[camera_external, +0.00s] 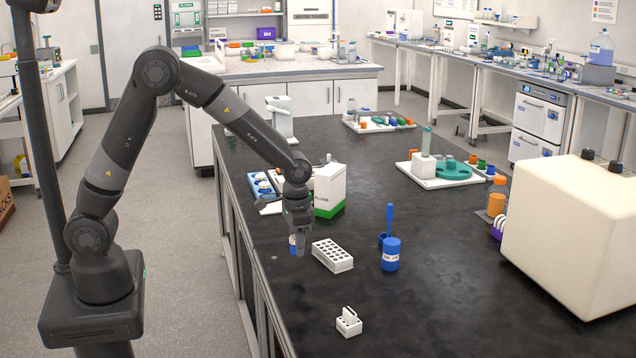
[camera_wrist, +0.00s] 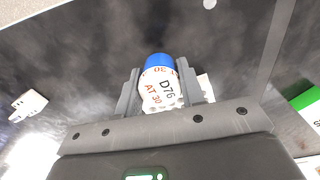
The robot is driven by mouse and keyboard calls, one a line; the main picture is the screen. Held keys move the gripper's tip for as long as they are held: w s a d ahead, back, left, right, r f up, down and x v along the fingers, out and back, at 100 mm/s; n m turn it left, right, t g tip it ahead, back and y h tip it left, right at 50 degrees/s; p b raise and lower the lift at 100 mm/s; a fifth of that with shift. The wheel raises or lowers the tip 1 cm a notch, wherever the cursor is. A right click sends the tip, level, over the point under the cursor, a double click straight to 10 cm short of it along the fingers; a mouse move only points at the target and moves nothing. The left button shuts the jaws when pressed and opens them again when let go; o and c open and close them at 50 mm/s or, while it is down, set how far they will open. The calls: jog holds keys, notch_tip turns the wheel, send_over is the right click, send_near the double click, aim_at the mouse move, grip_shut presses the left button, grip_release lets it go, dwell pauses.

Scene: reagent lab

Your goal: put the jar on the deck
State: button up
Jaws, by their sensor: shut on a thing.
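The jar (camera_wrist: 160,90) is white with a blue lid and printed lettering. In the wrist view it sits between both fingers of my gripper (camera_wrist: 158,72), which is shut on it. In the external view my gripper (camera_external: 299,246) points down over the near left part of the black bench, and the jar (camera_external: 292,243) shows partly behind the fingers. I cannot tell whether it touches the bench. A white board (camera_external: 428,183) with a teal round piece and a white block lies farther right; another white board (camera_external: 354,126) lies at the back. I cannot tell which is the deck.
A white rack with holes (camera_external: 333,256) stands close right of my gripper, with a blue labelled container (camera_external: 390,255) beyond. A green-white box (camera_external: 331,192) stands behind. A small white block (camera_external: 349,322) lies in front. A large cream box (camera_external: 570,240) fills the right. The bench centre is clear.

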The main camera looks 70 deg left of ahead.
jog(key=shift+a+f, duration=0.15)
jog(key=shift+a, duration=0.5)
jog(key=shift+a+f, duration=0.15)
jog(key=shift+a, duration=0.45)
jog(key=shift+m, duration=0.4)
jog(key=w+a, duration=0.2)
jog(key=a, duration=0.3)
jog(key=w+a+r, duration=0.1)
jog(key=w+a, duration=0.1)
jog(key=a, duration=0.3)
jog(key=w+a+r, duration=0.1)
jog(key=w+a, duration=0.1)
jog(key=a, duration=0.3)
jog(key=a+r, duration=0.2)
jog(key=a, duration=1.5)
jog(key=m, duration=0.1)
send_over(242, 183)
jog(key=f, duration=0.2)
jog(key=d+f, duration=0.1)
jog(key=shift+w+f, duration=0.15)
jog(key=shift+f, duration=0.25)
jog(key=shift+a+f, duration=0.25)
jog(key=shift+a, duration=0.15)
jog(key=shift+f, duration=1.9)
